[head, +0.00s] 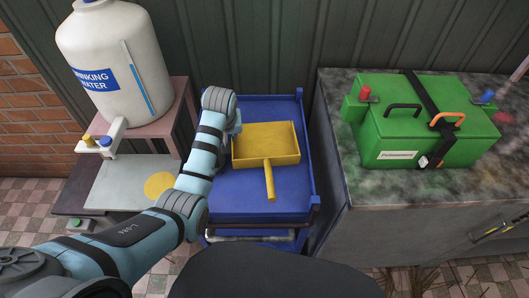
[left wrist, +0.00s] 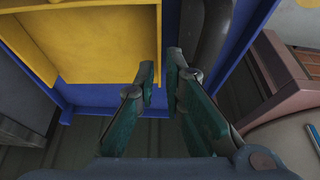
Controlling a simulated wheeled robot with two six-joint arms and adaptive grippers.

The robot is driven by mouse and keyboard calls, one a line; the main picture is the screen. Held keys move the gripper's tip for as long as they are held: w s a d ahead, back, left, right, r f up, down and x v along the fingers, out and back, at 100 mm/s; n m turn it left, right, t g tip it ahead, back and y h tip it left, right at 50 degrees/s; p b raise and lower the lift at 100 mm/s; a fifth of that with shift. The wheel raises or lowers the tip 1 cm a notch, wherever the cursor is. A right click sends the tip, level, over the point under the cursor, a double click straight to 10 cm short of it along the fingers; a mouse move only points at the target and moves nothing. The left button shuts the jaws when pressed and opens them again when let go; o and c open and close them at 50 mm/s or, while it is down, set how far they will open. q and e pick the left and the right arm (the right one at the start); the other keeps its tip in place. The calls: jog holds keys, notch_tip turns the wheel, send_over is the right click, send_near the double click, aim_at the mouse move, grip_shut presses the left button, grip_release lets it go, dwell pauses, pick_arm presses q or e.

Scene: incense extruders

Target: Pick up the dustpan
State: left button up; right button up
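The yellow dustpan (head: 262,140) lies flat on the blue cart (head: 232,205), its handle pointing toward me. My left gripper (head: 238,124) reaches down at the dustpan's upper left edge. In the left wrist view, the left gripper's fingertips (left wrist: 160,72) stand a little apart, with the side wall of the dustpan (left wrist: 110,40) at the narrow gap between them. A blue strip shows beside the right finger, so it does not look pressed against the wall. My right gripper is not in view.
A white drinking water tank (head: 112,55) stands on a pink stand (head: 160,125) left of the cart. A stone counter (head: 350,180) with a green case (head: 430,125) is close on the right. The blue cart has raised side rims, and a dark green wall rises behind.

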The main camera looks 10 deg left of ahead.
pick_arm(q)
jog(key=b+x, duration=0.3)
jog(key=x, duration=0.6)
jog(key=shift+s+d+f, duration=0.15)
jog(key=shift+f, duration=0.1)
grip_shut()
